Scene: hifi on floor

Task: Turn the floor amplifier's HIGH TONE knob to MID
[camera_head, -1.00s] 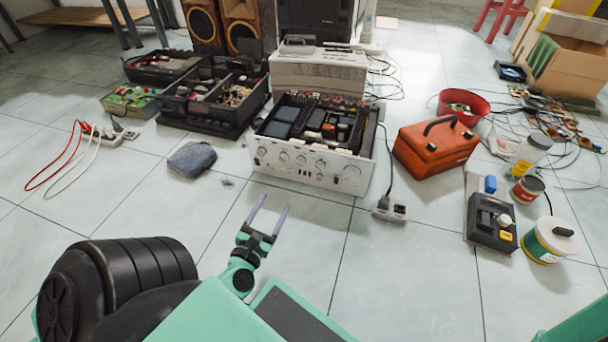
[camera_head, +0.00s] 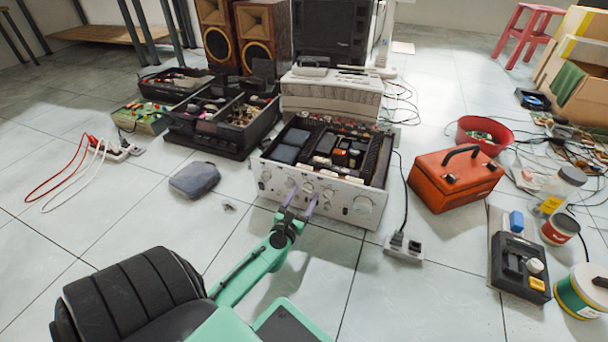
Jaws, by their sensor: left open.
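The floor amplifier (camera_head: 340,203) is a silver unit with its top open, standing on the tiles in the middle of the view. Its front panel carries several small round knobs and one large knob (camera_head: 362,205) at the right end. The knob labels are too small to read, so I cannot tell which is HIGH TONE or where it points. My left gripper (camera_head: 300,197) is open, its two purple fingers reaching toward the panel near the middle small knobs. The fingers partly cover the panel there; I cannot tell if they touch it. My right gripper is not in view.
Black parts trays (camera_head: 215,140) are behind left. The floor in front of the amplifier is mostly clear.

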